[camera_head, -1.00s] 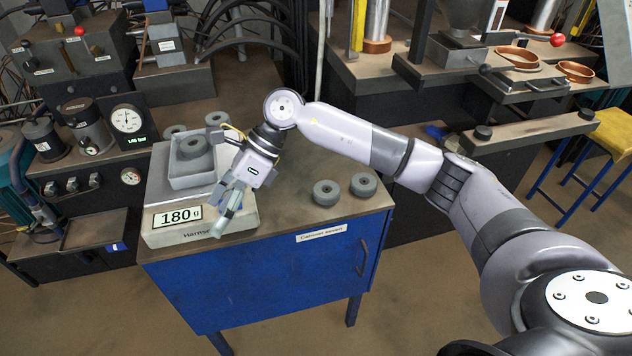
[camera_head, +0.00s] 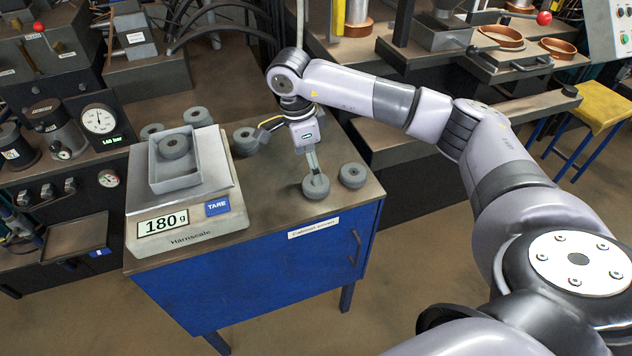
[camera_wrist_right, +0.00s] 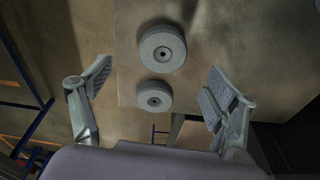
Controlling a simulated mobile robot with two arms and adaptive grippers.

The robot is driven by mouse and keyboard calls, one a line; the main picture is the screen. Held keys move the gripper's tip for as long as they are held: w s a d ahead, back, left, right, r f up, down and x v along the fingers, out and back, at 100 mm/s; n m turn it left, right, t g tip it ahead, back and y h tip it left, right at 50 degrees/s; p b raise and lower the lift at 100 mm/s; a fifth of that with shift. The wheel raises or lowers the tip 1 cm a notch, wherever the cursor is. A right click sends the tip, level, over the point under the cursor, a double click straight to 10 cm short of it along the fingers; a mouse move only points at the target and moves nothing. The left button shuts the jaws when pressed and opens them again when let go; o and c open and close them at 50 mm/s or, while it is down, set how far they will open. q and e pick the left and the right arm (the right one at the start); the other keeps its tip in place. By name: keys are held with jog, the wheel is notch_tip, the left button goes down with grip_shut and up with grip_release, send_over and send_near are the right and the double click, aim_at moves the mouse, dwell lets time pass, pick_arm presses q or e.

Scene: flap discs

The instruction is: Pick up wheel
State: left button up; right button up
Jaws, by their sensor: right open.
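Grey wheels with a centre hole lie on the cabinet top (camera_head: 275,205). A front wheel (camera_head: 316,187) is directly below my right gripper (camera_head: 314,168), and a second wheel (camera_head: 352,175) lies to its right. The gripper points down and is empty. In the right wrist view its fingers (camera_wrist_right: 158,85) are spread wide, with a larger-looking wheel (camera_wrist_right: 162,48) and a smaller-looking wheel (camera_wrist_right: 154,96) showing in the gap. Contact with a wheel cannot be told. Another wheel (camera_head: 173,147) sits in a grey tray (camera_head: 156,182) on the scale. My left gripper is not in view.
The scale (camera_head: 190,236) at the left reads 180 g and has a blue TARE button (camera_head: 217,208). More wheels lie behind it, one (camera_head: 246,141) to its right. Machines stand at the back left. The cabinet's front edge is close to the front wheels.

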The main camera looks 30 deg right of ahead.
notch_tip(320, 180, down, 2)
jog(key=shift+d+f, duration=0.1)
jog(key=shift+d, duration=0.05)
jog(key=shift+d+f+p, duration=0.1)
jog(key=shift+f+p, duration=0.2)
jog(key=shift+p, duration=0.15)
jog(key=f, duration=0.1)
jog(key=f+p, duration=0.1)
jog(key=f, duration=0.1)
jog(key=shift+d+f, duration=0.3)
jog(key=shift+d, duration=0.1)
jog(key=shift+f, duration=0.35)
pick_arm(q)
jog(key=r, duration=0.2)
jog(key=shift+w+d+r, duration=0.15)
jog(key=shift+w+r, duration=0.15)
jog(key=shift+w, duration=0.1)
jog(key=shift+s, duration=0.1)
pick_arm(e)
jog(key=shift+w, duration=0.1)
jog(key=c, duration=1.4)
